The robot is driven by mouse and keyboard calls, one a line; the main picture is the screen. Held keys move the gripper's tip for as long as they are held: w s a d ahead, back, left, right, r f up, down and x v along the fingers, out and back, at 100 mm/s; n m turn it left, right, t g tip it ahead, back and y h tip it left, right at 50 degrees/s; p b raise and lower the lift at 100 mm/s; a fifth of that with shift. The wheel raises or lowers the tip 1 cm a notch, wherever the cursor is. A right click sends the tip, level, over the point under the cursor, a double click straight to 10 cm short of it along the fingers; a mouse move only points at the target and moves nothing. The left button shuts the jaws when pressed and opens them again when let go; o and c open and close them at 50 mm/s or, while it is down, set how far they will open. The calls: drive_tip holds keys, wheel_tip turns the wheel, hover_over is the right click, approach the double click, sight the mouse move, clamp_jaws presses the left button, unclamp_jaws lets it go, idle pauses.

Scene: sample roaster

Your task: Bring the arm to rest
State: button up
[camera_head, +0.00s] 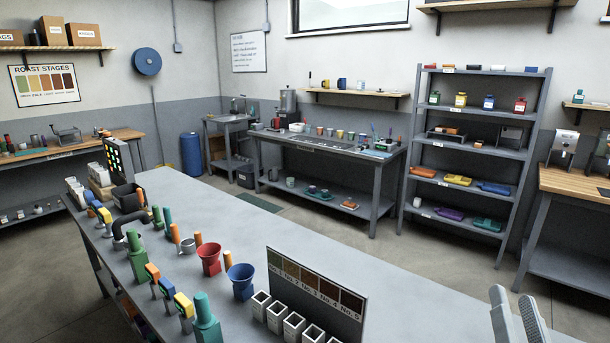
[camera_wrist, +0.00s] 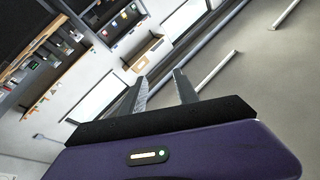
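My gripper (camera_head: 517,302) shows at the bottom right of the head view, with only its two pale, ridged fingers in the picture. They point up and stand apart with nothing between them. In the wrist view my gripper (camera_wrist: 160,78) also has its two dark fingers apart and empty. The wrist view is strongly tilted and looks out over the room, with no object close to the fingertips. The rest of the arm is outside the head view.
A long grey bench (camera_head: 400,285) lies in front, holding a red cup (camera_head: 209,259), a blue cup (camera_head: 242,282), white square containers (camera_head: 294,326) and a colour-sample board (camera_head: 316,292). Its right part near my gripper is bare. A grey shelf rack (camera_head: 473,150) stands behind, with open floor between.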

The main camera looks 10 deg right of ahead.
drive_tip(key=s+a+f+n+g+y, duration=0.1)
drive_tip(key=s+a+f+n+y, duration=0.2)
drive_tip(key=s, duration=0.6)
drive_tip(key=s+a+f+n+g+y, duration=0.2)
drive_tip(key=s+a+f+n+y, duration=0.1)
drive_tip(key=s+a+f, duration=0.4)
drive_tip(key=s+a+f+n+g+y, duration=0.1)
drive_tip(key=s+a+f, duration=0.5)
drive_tip(key=s, duration=0.6)
wheel_tip(320, 180, down, 3)
drive_tip(key=shift+r+n+g+y, duration=0.2)
drive_tip(key=shift+n+g+y, duration=0.2)
drive_tip(key=shift+n+y, duration=0.6)
